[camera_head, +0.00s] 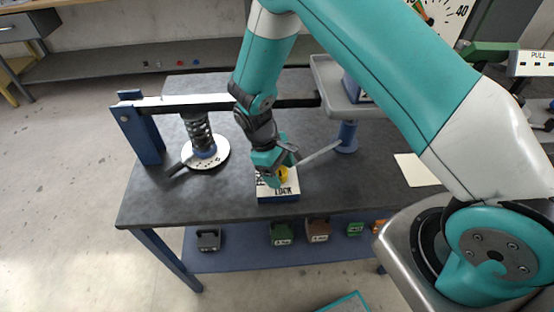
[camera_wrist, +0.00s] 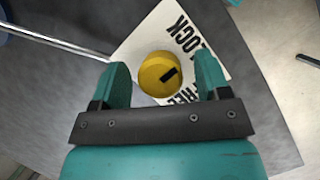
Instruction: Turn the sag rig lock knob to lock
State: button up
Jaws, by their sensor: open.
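The lock knob (camera_wrist: 160,74) is a round yellow knob with a black mark on its top. It sits on a white plate (camera_wrist: 150,40) lettered LOCK and FREE on the small lock box (camera_head: 278,194) on the table. In the wrist view my gripper (camera_wrist: 160,72) is open, with one teal finger to each side of the knob and a visible gap at both sides. In the head view my gripper (camera_head: 279,166) is just over the box and hides part of the knob and lettering.
The dark table (camera_head: 190,205) carries the spring (camera_head: 198,130) on a round white dial plate at left, under a long lever bar (camera_head: 180,103). A blue post (camera_head: 347,136) with a grey tray stands behind right. Several coloured weights (camera_head: 282,233) sit on the lower shelf.

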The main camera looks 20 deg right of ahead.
jog(key=b+v, duration=0.2)
jog(key=v, duration=1.5)
jog(key=shift+r, duration=0.2)
jog(key=shift+s, duration=0.1)
